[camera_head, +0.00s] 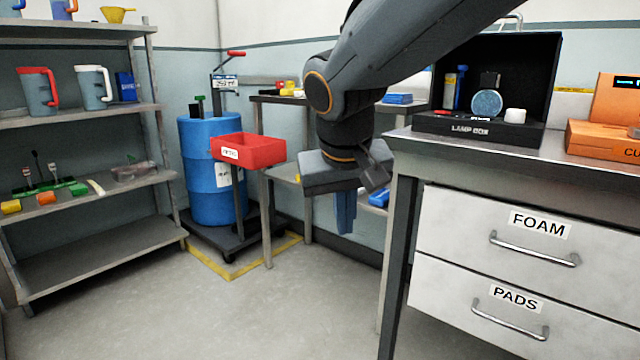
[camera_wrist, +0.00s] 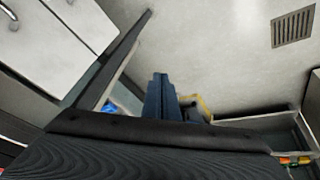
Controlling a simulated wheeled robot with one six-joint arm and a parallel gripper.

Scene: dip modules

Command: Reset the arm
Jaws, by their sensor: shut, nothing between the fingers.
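My gripper (camera_head: 345,212) hangs below my dark grey arm, pointing down, left of the drawer bench in the head view. Its blue fingers are together with nothing between them. The fingers also show in the wrist view (camera_wrist: 160,98), closed over bare floor. The gripper appears apart from the bench and the shelves.
The bench (camera_head: 398,168) at right has drawers marked FOAM (camera_head: 540,224) and PADS (camera_head: 515,298), with a black lamp box (camera_head: 480,130) and an orange case (camera_head: 600,142) on top. A blue drum (camera_head: 205,185), a red bin (camera_head: 250,151) and a shelf rack (camera_head: 90,262) stand left. The floor (camera_head: 290,310) is clear.

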